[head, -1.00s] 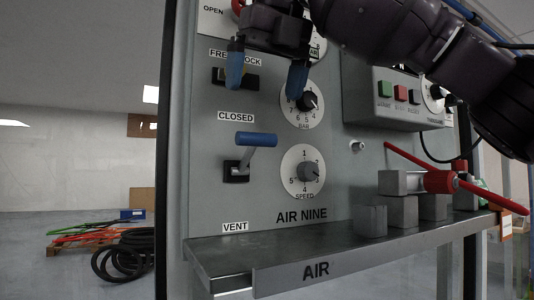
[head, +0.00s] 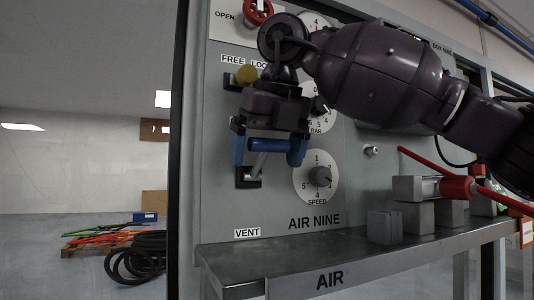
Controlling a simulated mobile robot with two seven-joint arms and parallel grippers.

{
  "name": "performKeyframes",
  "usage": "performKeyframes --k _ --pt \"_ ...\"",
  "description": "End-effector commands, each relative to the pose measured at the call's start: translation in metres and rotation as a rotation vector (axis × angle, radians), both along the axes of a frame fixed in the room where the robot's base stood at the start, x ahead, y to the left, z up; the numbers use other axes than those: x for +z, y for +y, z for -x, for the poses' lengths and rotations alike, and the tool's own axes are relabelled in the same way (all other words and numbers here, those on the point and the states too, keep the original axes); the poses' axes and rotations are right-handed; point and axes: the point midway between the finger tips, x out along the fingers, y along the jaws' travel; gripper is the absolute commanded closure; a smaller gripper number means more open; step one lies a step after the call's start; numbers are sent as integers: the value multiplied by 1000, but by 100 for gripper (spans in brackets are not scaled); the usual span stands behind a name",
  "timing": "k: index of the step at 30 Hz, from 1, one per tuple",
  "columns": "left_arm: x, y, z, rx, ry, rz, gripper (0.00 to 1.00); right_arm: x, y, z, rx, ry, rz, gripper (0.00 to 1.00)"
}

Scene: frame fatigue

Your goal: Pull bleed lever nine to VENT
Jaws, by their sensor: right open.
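The bleed lever (head: 268,145) has a blue bar handle on a grey stem, rising from a black slot in the grey AIR NINE panel. The VENT label (head: 247,233) is below the lever. My right gripper (head: 268,152) is open, with its blue fingertips at the two ends of the handle, one on each side. I cannot tell whether the fingers touch it. The CLOSED label is hidden behind my gripper. My left gripper is not in view.
A speed dial (head: 320,177) sits right of the lever. A metal shelf (head: 230,262) juts out below, with grey blocks (head: 384,227) and a red-handled tool (head: 457,188) at right.

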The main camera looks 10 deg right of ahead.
Motion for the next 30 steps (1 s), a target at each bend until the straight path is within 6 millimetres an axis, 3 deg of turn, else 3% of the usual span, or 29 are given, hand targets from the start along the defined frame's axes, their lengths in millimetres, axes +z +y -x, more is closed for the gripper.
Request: performKeyframes --k 11,24,30 --pt "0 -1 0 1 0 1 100 -4 0 -1 0 0 0 8" --pt "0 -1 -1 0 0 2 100 -4 0 -1 1 -1 0 75" --pt "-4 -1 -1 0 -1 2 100 -5 0 -1 1 -11 -3 75"
